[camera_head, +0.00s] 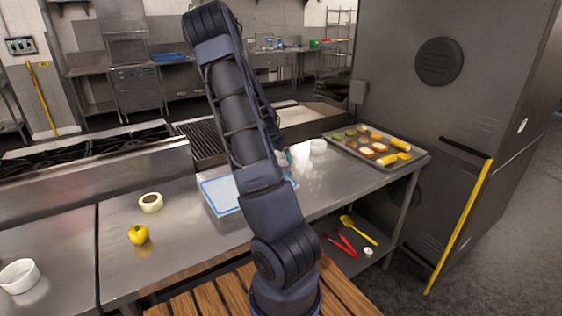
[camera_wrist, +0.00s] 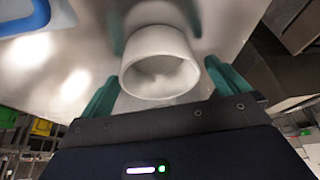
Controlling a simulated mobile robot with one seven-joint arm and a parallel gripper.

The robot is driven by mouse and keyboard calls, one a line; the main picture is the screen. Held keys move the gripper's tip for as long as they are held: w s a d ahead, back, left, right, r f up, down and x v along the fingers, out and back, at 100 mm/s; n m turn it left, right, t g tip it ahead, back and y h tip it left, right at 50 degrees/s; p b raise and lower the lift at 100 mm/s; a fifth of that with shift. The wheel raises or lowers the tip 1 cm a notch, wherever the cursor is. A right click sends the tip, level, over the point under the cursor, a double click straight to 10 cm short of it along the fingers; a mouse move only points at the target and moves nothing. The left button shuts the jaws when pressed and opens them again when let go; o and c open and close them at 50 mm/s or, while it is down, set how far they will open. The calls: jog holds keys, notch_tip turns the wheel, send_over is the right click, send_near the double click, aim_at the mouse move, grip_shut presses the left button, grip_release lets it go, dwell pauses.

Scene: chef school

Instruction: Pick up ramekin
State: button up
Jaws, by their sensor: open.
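A white ramekin (camera_head: 318,146) stands on the steel counter, right of the blue-edged cutting board. In the wrist view a white round ramekin (camera_wrist: 160,62), apparently the same one, lies ahead and between the two teal fingers of my gripper (camera_wrist: 161,75). The gripper is open, with a finger on either side of the ramekin and gaps visible. In the head view my arm hides most of the gripper (camera_head: 287,157); a bit of teal finger shows left of the ramekin. Another white ramekin (camera_head: 19,275) stands at the counter's lower left.
The blue-edged cutting board (camera_head: 221,196) lies partly behind my arm. A tray (camera_head: 418,157) of food sits at the counter's right end. A yellow pepper (camera_head: 138,235) and a small filled bowl (camera_head: 151,202) stand left. A tall grey cabinet (camera_head: 440,100) bounds the right side.

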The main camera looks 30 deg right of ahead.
jog(key=shift+d+f, duration=0.2)
jog(key=shift+f, duration=0.35)
jog(key=shift+c, duration=0.4)
jog(key=c, duration=1)
jog(key=shift+r, duration=0.1)
notch_tip(320, 180, up, 20)
jog(key=shift+f, duration=0.1)
